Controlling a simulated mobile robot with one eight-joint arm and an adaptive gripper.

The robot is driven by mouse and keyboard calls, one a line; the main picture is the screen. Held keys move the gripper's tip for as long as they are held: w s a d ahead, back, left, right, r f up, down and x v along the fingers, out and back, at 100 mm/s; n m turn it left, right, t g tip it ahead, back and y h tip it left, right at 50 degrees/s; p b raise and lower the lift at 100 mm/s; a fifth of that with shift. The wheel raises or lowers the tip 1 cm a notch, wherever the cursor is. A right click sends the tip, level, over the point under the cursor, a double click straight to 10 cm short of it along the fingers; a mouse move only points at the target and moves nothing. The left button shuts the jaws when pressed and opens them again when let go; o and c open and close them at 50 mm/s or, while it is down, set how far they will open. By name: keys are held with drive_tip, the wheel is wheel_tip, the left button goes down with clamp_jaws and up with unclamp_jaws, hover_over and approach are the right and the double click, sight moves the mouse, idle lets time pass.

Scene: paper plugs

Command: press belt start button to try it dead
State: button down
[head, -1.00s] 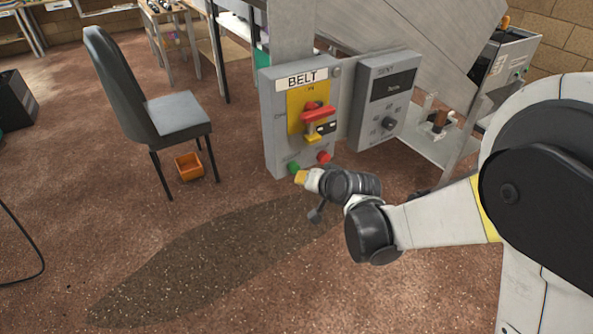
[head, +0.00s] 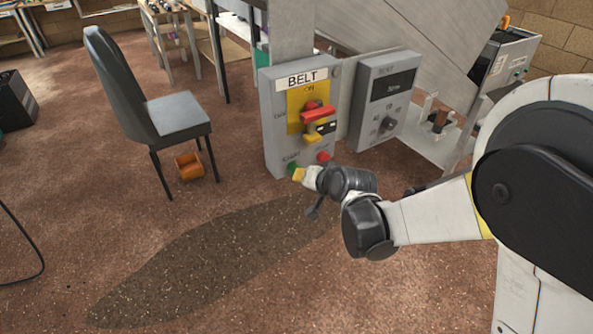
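The grey belt box (head: 271,128) carries a BELT label, a yellow plate with a red rotary handle (head: 318,113), and a yellow and black item below the handle. The green start button (head: 292,166) is at its lower left, with START lettering beside it. A red button (head: 323,156) is at its lower right. My gripper (head: 299,175) reaches in from the right, its yellow tip at the green button's lower right edge. The tip partly covers the button; whether they touch I cannot tell. The gripper's fingers are too small and turned away to show a gap.
A second grey box (head: 387,100) with a dark display and a knob stands just right. A grey chair (head: 176,114) and a small orange bin (head: 189,168) stand left. A black cable (head: 40,262) lies far left. The front floor is clear.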

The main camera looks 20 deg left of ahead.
drive_tip(key=shift+w+a, duration=0.3)
drive_tip(key=shift+a, duration=0.05)
idle(0.5)
drive_tip(key=shift+s+d, duration=0.6)
drive_tip(key=shift+d, duration=0.15)
drive_tip(key=s+d, duration=0.3)
drive_tip(key=shift+s+d+b, duration=0.15)
drive_tip(key=shift+d+b, duration=0.25)
idle(0.9)
